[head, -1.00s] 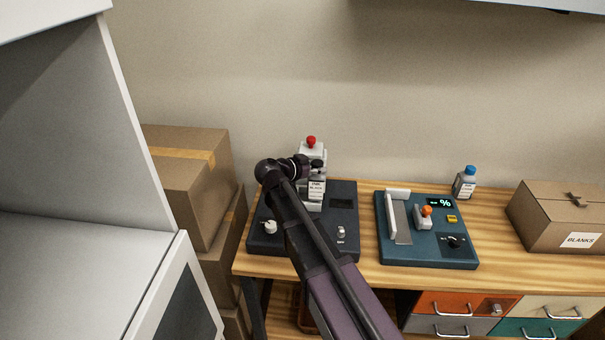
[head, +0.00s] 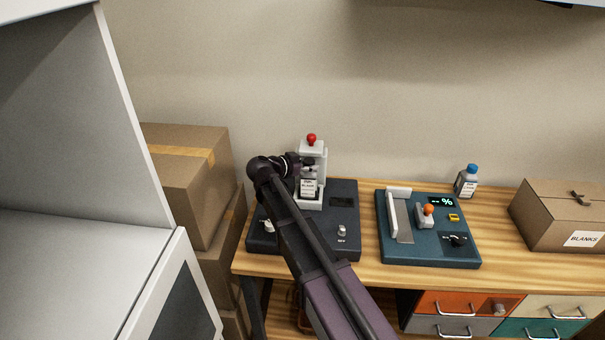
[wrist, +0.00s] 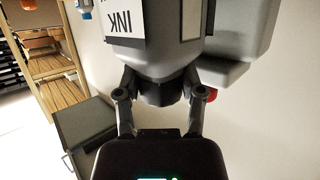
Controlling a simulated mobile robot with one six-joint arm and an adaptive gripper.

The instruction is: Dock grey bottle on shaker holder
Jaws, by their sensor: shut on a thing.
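The grey bottle (head: 308,187), with a white label reading INK, is upright in my gripper (head: 303,169). In the wrist view, the two fingers (wrist: 156,82) are shut on the bottle's dark neck, and the grey bottle body (wrist: 150,58) shows with its label upside down. The shaker holder (head: 313,150) is a pale upright stand with a red knob on a dark base. The bottle is in front of its column and overlaps its lower part. The holder's pale body shows close beside the bottle in the wrist view (wrist: 245,45). I cannot tell whether the bottle's bottom touches the holder.
A blue-green device (head: 425,250) with an orange knob stands to the right on the wooden table (head: 490,240). A small bottle with a blue cap (head: 466,184) is behind it. A cardboard box (head: 560,212) stands far right; more boxes (head: 190,180) stand left.

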